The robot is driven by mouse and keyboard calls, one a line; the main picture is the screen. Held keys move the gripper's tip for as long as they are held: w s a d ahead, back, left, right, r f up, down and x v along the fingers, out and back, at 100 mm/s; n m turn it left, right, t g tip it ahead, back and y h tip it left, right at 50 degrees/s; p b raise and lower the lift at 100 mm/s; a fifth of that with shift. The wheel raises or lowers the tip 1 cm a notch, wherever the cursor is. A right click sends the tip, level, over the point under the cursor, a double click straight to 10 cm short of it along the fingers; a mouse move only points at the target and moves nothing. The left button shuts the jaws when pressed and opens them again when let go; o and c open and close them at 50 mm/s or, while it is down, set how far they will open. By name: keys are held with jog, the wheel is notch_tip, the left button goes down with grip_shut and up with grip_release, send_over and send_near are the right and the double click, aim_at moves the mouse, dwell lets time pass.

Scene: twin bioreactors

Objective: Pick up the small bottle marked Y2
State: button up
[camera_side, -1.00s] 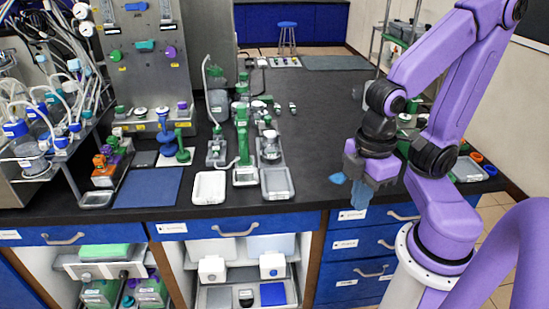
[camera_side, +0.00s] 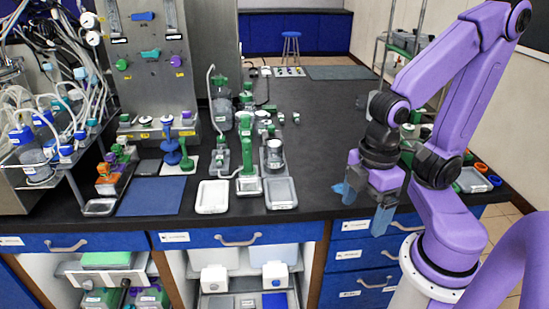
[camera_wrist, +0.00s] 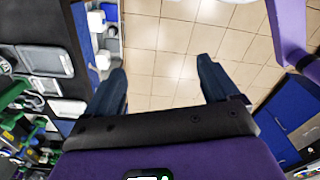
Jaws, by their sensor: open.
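My gripper (camera_side: 362,208) is open and empty at the bench's front edge, right of the trays. In the wrist view its two dark blue fingers (camera_wrist: 162,72) are spread over the tiled floor, with nothing between them. No Y2 mark is readable in any view, so I cannot tell which bottle is Y2. Small bottles stand in an orange-fronted rack (camera_side: 109,185) at the bench's left. Two small white-and-green pieces, perhaps bottles, sit farther back, one at the left (camera_side: 281,117) and one at the right (camera_side: 296,118).
A white tray (camera_side: 212,196) and a grey tray (camera_side: 281,193) lie at the front edge beside green-and-clear equipment (camera_side: 247,160). A blue mat (camera_side: 150,196) lies left of them. A metal panel unit (camera_side: 152,70) and tubed bottles crowd the left. The bench's middle right is clear.

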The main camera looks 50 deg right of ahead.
jog(key=n+t+h, duration=0.7)
jog(key=n+t, duration=0.3)
jog(key=n, duration=0.6)
send_over(276, 154)
jog(key=s+a, duration=0.7)
jog(key=s, duration=0.6)
notch_tip(276, 154, down, 6)
jog(key=shift+n, duration=0.3)
jog(key=x, duration=1.2)
jog(key=shift+w+a, duration=0.1)
jog(key=shift+w, duration=0.25)
jog(key=shift+a+x, duration=0.1)
jog(key=shift+x, duration=1.2)
jog(key=shift+a+x, duration=0.15)
jog(key=shift+x, duration=1.15)
jog(key=shift+w, duration=0.1)
jog(key=c, duration=1.2)
